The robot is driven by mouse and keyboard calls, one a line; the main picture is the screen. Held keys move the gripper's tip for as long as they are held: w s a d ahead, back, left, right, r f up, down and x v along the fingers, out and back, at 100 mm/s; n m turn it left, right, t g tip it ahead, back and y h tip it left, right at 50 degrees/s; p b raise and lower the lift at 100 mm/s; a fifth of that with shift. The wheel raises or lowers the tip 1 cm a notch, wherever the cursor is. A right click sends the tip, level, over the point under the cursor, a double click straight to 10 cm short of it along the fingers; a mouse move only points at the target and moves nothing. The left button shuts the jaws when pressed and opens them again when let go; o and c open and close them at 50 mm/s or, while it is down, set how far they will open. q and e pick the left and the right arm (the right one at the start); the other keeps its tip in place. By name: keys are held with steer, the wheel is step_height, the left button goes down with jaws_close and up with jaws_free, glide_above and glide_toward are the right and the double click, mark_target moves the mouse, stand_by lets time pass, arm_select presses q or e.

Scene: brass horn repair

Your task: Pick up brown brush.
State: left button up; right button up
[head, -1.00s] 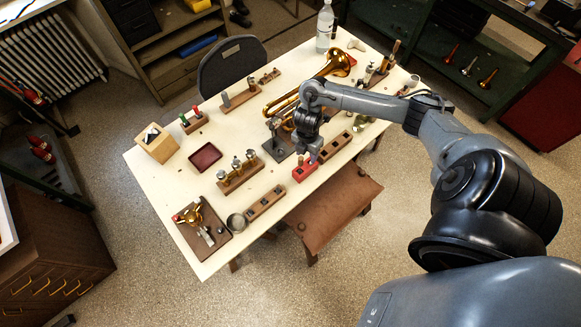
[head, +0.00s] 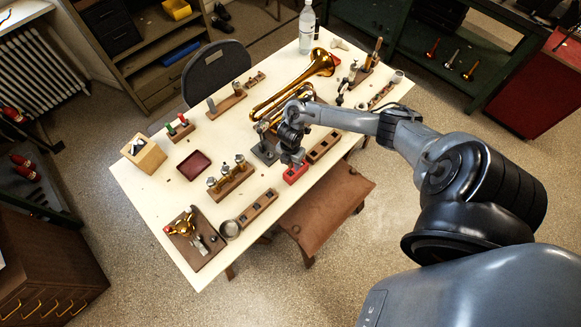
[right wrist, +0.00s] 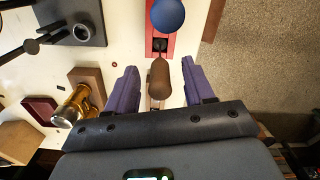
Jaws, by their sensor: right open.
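The brown brush (right wrist: 159,80) shows in the right wrist view as a short brown rounded handle. It lies between the two purple fingers of my right gripper (right wrist: 160,68), with a visible gap on each side. The fingers are open. A small red block (right wrist: 170,45) with a dark slot is just beyond the handle, and a blue round-topped tool rises over it. In the head view my right gripper (head: 295,158) is low over the red block (head: 296,174), and the brush cannot be made out there. My left gripper is not in view.
A dark metal stand (head: 264,152) is close left of the gripper, with the brass trumpet (head: 290,92) behind. A wooden slotted block (head: 323,147) lies just right. A rack of brass valves (head: 230,178) is to the left. A brown leather stool (head: 325,212) is below the table edge.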

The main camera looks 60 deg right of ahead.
steer(key=shift+f, duration=0.7)
jaws_close()
steer(key=shift+r, duration=0.15)
